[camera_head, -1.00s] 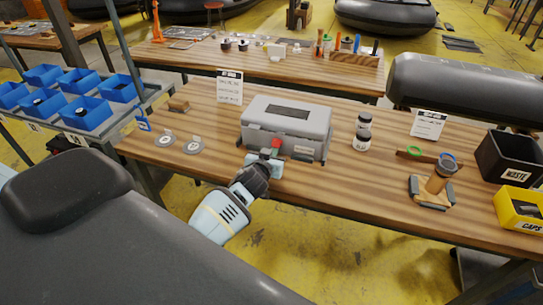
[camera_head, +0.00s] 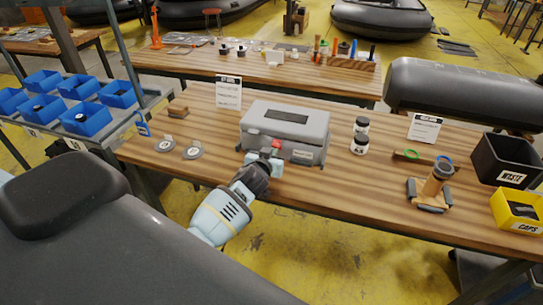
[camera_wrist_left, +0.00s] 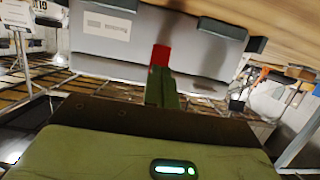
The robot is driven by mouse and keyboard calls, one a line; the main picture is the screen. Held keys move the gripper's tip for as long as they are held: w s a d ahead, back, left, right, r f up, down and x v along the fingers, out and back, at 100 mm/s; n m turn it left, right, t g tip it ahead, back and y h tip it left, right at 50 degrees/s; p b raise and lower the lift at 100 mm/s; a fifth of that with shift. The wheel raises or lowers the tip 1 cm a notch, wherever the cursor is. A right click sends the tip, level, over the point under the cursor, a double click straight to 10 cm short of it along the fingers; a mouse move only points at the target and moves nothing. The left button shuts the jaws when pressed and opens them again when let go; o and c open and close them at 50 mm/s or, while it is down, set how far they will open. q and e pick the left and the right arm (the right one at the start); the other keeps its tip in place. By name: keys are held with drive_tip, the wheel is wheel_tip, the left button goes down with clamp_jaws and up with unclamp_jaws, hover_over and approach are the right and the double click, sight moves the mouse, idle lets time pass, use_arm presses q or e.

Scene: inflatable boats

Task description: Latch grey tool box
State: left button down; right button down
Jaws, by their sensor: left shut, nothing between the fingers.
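The grey tool box (camera_head: 287,124) stands on the wooden workbench with its lid down. A red latch shows on its front, left of the middle, in the head view (camera_head: 275,144). My left gripper (camera_head: 266,155) is at the front of the box, right at the red latch, and partly covers it. In the left wrist view the shut fingers (camera_wrist_left: 161,90) point at the red piece (camera_wrist_left: 160,55) against the grey box front (camera_wrist_left: 150,40). The fingers look in contact with it or very close; I cannot tell which. My right gripper is not in view.
On the workbench (camera_head: 330,190), two grey discs (camera_head: 178,149) lie left of the box. Further right are a brown tool on a stand (camera_head: 434,188), a black waste bin (camera_head: 508,160) and a yellow caps bin (camera_head: 518,208). Blue bins (camera_head: 85,118) sit left.

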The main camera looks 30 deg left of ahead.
use_arm(q)
drive_tip(key=shift+w+r, duration=0.1)
drive_tip(key=shift+r, duration=0.05)
drive_tip(key=shift+w+a+r, duration=0.1)
drive_tip(key=shift+w+r, duration=0.15)
drive_tip(key=shift+r, duration=0.15)
idle(0.6)
drive_tip(key=v, duration=0.8)
drive_tip(key=shift+s+r, duration=0.2)
drive_tip(key=shift+r, duration=0.1)
idle(0.6)
